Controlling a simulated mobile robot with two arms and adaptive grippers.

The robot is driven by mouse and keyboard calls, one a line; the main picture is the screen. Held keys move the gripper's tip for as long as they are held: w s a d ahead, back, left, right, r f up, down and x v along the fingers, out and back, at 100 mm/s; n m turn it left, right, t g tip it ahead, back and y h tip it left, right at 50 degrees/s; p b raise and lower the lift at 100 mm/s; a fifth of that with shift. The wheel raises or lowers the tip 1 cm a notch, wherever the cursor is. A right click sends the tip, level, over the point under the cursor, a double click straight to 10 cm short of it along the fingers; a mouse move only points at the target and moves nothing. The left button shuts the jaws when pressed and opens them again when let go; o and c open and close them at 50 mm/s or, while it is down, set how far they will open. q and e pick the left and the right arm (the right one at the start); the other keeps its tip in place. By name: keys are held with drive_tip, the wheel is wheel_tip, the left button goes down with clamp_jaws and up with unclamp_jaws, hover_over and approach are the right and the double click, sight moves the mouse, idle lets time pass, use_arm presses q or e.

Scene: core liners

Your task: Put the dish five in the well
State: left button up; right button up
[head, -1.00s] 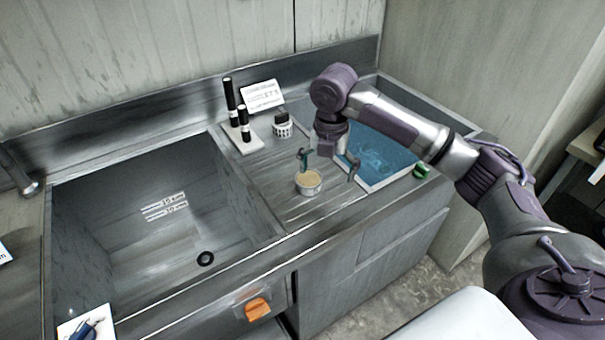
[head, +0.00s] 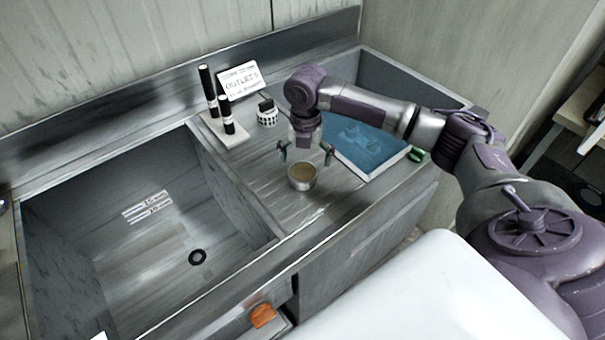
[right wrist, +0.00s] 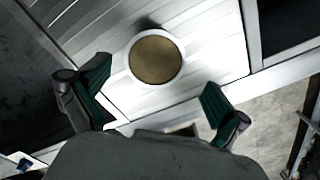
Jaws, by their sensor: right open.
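A small round dish (head: 302,177) with a pale rim and tan contents stands upright on the ribbed drainboard. It also shows in the right wrist view (right wrist: 155,60); I cannot read a number on it. My right gripper (head: 305,153) is open and empty above and just behind the dish, its fingers to either side. In the right wrist view the open fingers (right wrist: 157,76) show below the dish, apart from it. The large sunken sink basin (head: 75,225), with a dark drain, lies left of the drainboard. My left gripper is not in view.
A white stand (head: 224,135) with black cylinders, an "OUTLETS" card (head: 240,82) and a black-and-white container (head: 267,115) stand behind the dish. A raised edge separates drainboard and basin.

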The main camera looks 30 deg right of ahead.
sight(303, 171)
drive_tip(key=f, duration=0.1)
drive_tip(key=f+p, duration=0.1)
drive_tip(key=f, duration=0.2)
drive_tip(key=shift+w+a+p, duration=0.1)
drive_tip(key=shift+a+p, duration=0.2)
drive_tip(key=shift+p, duration=0.1)
drive_tip(key=shift+w+f, duration=0.1)
drive_tip(key=shift+f, duration=0.55)
drive_tip(key=shift+c, duration=1)
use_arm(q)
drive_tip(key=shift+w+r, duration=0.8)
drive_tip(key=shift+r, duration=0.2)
use_arm(e)
drive_tip(key=c, duration=1.2)
